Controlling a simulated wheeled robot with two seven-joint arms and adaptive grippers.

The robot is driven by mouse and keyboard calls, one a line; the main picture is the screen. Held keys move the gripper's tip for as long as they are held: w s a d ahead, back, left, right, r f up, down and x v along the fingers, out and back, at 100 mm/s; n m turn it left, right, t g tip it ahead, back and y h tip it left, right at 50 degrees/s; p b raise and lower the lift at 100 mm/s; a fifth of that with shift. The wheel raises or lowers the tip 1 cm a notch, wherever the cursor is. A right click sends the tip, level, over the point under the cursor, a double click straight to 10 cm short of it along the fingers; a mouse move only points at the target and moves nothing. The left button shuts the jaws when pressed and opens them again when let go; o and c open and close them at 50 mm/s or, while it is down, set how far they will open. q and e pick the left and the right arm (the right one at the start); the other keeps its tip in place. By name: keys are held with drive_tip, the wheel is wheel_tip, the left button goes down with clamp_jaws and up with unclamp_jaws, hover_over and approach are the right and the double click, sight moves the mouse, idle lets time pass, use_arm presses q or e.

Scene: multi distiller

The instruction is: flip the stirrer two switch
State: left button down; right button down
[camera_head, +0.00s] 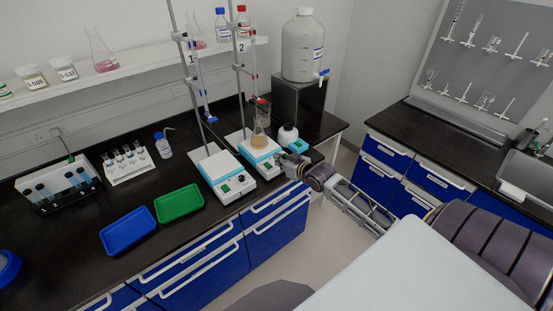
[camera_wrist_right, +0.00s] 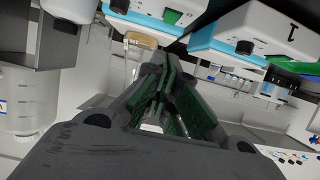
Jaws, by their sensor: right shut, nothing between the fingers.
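Stirrer two (camera_head: 258,148) is the right white-and-blue hotplate stirrer, under the stand marked 2, with a flask (camera_head: 259,135) of amber liquid on it. Its green switch (camera_head: 250,160) is on its front face. In the right wrist view, which is upside down, the switch (camera_wrist_right: 172,17) shows at the top beside a dark knob. My right gripper (camera_head: 289,160) is close to the right front of stirrer two. Its green-padded fingers (camera_wrist_right: 163,75) are shut and empty, apart from the switch in the wrist view; exact depth is unclear. My left gripper is not in view.
Stirrer one (camera_head: 220,170) stands just left of stirrer two, with its own green switch. Blue (camera_head: 128,230) and green (camera_head: 180,203) trays lie to the left. The bench front edge is near my gripper.

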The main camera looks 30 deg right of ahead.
drive_tip(key=shift+f+v, duration=0.2)
drive_tip(key=shift+v, duration=0.7)
drive_tip(key=shift+f+v, duration=0.2)
drive_tip(key=shift+v, duration=0.65)
drive_tip(key=shift+s, duration=0.15)
